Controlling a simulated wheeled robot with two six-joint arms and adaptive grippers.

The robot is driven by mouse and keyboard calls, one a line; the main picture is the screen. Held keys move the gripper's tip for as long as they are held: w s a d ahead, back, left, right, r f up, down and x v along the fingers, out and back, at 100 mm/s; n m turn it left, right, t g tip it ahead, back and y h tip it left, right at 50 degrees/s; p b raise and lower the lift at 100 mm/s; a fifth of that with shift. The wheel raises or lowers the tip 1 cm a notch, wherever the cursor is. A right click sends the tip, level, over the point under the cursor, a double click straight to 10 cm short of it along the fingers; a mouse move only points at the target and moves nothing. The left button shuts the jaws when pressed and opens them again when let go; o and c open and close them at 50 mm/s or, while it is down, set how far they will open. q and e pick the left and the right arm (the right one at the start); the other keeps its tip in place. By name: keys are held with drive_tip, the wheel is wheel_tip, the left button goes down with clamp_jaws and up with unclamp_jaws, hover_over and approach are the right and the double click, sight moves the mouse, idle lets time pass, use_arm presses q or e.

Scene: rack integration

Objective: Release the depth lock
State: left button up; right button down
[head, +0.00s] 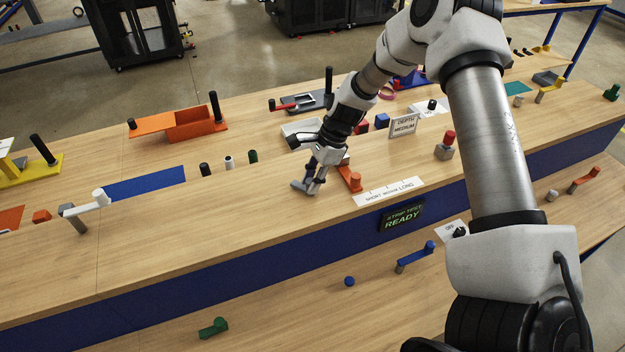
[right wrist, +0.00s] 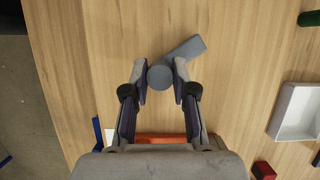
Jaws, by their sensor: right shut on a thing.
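A grey lever (head: 301,186), with a round knob end and a flat arm, stands on the wooden bench and seems to be the depth lock. In the right wrist view the lever (right wrist: 184,56) has its round end between my fingertips and its arm points up and right. My right gripper (head: 312,182) reaches down from above and is shut on the round end; it also shows in the right wrist view (right wrist: 160,76). An orange bar (head: 351,179) with a red-orange knob lies just right of the gripper, partly hidden by it. My left gripper is not in view.
A scale strip (head: 388,191) reading short, medium, long lies right of the orange bar. A sign (head: 404,125) reads "DEPTH MEDIUM". A display (head: 402,217) on the bench front reads "READY". A white tray (head: 302,129) stands behind the gripper.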

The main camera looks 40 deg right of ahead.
drive_tip(key=shift+w+d+n, duration=0.1)
drive_tip(key=shift+d+n, duration=0.05)
drive_tip(key=shift+n, duration=0.25)
idle(0.6)
drive_tip(key=c, duration=1.2)
unclamp_jaws()
drive_tip(key=shift+o, duration=1.3)
drive_tip(key=shift+w+f, duration=0.1)
drive_tip(key=shift+w, duration=0.15)
drive_tip(key=v, duration=1.1)
drive_tip(key=shift+r, duration=0.35)
drive_tip(key=shift+w+d, duration=0.1)
drive_tip(key=shift+d, duration=0.05)
